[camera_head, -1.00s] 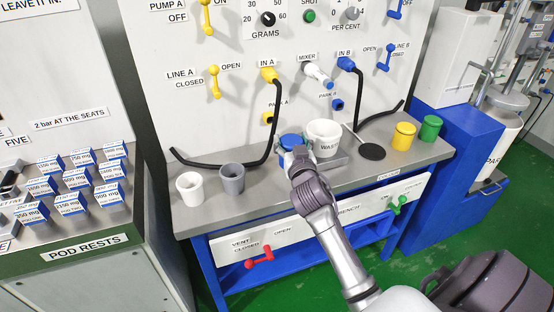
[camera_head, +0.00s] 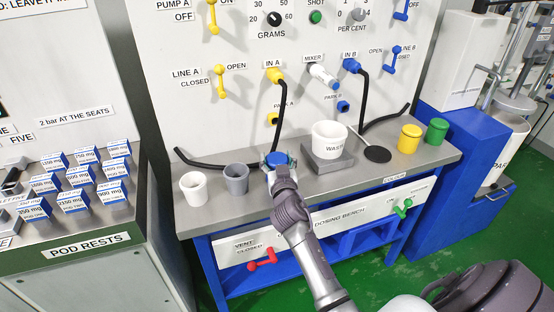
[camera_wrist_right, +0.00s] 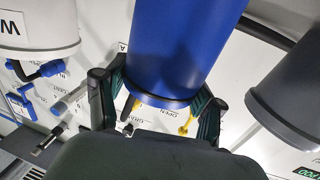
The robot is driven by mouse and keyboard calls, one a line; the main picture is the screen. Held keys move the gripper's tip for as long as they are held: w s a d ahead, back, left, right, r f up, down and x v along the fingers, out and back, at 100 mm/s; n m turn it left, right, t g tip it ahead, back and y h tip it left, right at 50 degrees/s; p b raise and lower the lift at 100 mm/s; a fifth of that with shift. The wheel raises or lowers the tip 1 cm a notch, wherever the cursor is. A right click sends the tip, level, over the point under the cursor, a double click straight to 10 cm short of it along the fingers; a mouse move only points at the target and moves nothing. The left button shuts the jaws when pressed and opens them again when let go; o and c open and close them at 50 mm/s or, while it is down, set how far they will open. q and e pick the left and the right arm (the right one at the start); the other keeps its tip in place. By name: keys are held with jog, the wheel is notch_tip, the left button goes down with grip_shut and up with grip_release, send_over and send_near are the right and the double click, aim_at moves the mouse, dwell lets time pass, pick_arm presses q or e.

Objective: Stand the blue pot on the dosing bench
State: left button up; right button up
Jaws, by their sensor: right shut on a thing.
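The blue pot (camera_head: 277,158) is over the grey top of the dosing bench (camera_head: 345,180), between the grey pot and the white WASTE pot. My right gripper (camera_head: 279,169) is shut on it from the front. In the right wrist view the blue pot (camera_wrist_right: 180,45) fills the space between the fingers of the gripper (camera_wrist_right: 157,95). The gripper hides the pot's lower part in the head view, so I cannot tell whether its base touches the bench. My left gripper is not in view.
A grey pot (camera_head: 236,179) and a white pot (camera_head: 194,188) stand left of it. The white WASTE pot (camera_head: 330,138) stands on a grey block (camera_head: 325,164) to the right. A black disc (camera_head: 377,154), yellow pot (camera_head: 410,138) and green pot (camera_head: 436,131) are further right. Black hoses lie behind.

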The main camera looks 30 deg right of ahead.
jog(key=o, duration=1.3)
jog(key=shift+f, duration=0.1)
jog(key=v, duration=1.2)
jog(key=shift+b, duration=0.35)
